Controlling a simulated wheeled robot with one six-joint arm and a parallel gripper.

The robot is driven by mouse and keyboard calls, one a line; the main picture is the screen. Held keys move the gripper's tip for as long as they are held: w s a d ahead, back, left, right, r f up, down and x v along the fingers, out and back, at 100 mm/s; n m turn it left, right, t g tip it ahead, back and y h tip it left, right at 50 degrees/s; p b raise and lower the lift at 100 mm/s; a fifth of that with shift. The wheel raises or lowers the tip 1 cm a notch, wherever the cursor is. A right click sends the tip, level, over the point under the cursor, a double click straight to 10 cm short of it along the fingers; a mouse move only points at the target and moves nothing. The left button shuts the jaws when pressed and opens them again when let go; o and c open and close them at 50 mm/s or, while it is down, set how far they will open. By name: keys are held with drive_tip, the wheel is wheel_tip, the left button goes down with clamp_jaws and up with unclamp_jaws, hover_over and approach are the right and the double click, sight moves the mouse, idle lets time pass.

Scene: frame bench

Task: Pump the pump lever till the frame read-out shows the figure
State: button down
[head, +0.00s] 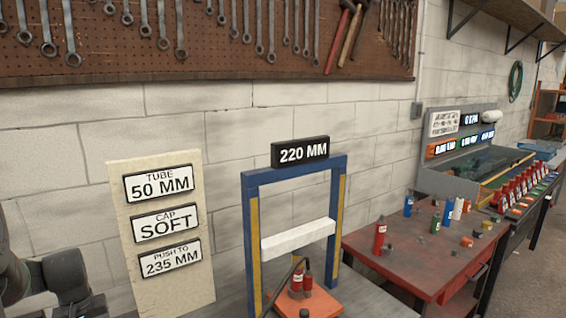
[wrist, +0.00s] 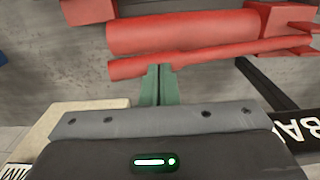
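In the head view the frame read-out (head: 300,152) shows 220 MM on top of the blue frame (head: 249,225). A white crossbar (head: 298,240) spans the frame, above a red cylinder (head: 308,280) on an orange plate. In the wrist view a thick red pump body (wrist: 185,34) lies crosswise, with the thin red pump lever (wrist: 215,60) alongside it. My gripper (wrist: 158,70) is shut, its green fingers side by side. The tips meet the lever's near edge in the picture; I cannot tell whether they touch it. The pump does not show clearly in the head view.
A board (head: 119,190) left of the frame reads TUBE 50 MM, CAP SOFT, PUSH TO 235 MM. A red table (head: 370,248) with small bottles stands on the right. A black sign (wrist: 292,133) with partly hidden lettering is at the right of the wrist view.

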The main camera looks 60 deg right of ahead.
wheel_tip(320, 180, down, 5)
drive_tip(key=b, duration=0.3)
drive_tip(key=shift+f, duration=0.15)
wheel_tip(320, 180, up, 9)
drive_tip(key=p, duration=0.6)
drive_tip(key=shift+f, duration=0.3)
idle(1.9)
idle(0.8)
wheel_tip(320, 180, down, 8)
drive_tip(key=b, duration=0.5)
drive_tip(key=shift+f+b, duration=0.2)
drive_tip(key=shift+b, duration=0.1)
wheel_tip(320, 180, up, 8)
drive_tip(key=p, duration=0.6)
drive_tip(key=shift+r, duration=0.2)
